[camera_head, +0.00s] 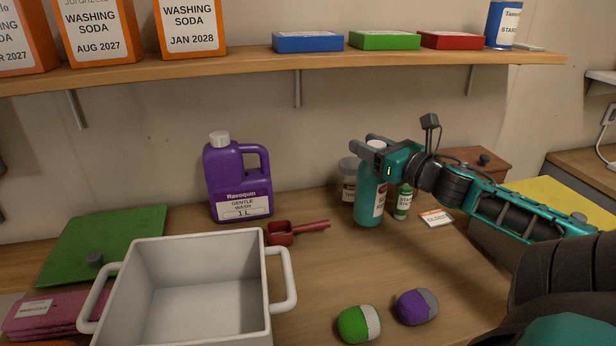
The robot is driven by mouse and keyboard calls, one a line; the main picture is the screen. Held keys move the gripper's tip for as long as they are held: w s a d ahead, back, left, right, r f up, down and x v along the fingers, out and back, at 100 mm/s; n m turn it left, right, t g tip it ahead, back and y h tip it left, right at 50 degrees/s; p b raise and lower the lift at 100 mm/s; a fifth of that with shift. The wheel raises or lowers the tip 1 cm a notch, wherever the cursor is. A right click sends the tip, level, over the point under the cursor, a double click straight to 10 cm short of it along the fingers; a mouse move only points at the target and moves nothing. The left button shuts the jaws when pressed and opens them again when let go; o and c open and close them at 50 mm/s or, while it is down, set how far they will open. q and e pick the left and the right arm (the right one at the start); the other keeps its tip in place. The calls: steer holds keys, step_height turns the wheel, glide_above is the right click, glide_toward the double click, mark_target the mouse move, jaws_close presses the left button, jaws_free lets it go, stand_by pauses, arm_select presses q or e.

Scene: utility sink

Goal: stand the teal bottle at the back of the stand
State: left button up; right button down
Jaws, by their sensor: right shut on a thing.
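The teal bottle (368,196) has a white cap and a pale label. It is upright toward the back of the wooden counter. My right gripper (376,150) comes in from the right and is shut on the bottle's upper part, just below the cap. I cannot tell whether the bottle's base touches the counter or hangs slightly above it. I cannot clearly make out which thing is the stand. My left gripper is not in view.
A clear jar (347,180) is behind the bottle, and a small green bottle (403,203) is to its right. A card (436,218), red scoop (281,233), purple jug (238,178) and white tub (262,290) are nearby. Two balls, one green (352,324), one purple (411,307), lie in front.

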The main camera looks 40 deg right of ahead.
steer(key=w+a+f+b, duration=0.1)
steer(key=w+a, duration=0.1)
steer(key=w, duration=0.6)
steer(key=w+a+f, duration=0.2)
steer(key=w, duration=0.6)
steer(key=shift+a+f+b, duration=0.15)
steer(key=shift+b, duration=0.2)
steer(key=c, duration=0.6)
jaws_free()
steer(key=shift+o, duration=0.2)
steer(key=shift+s, duration=0.1)
steer(key=s+a, duration=0.1)
steer(key=s, duration=1)
steer(key=shift+s, duration=0.4)
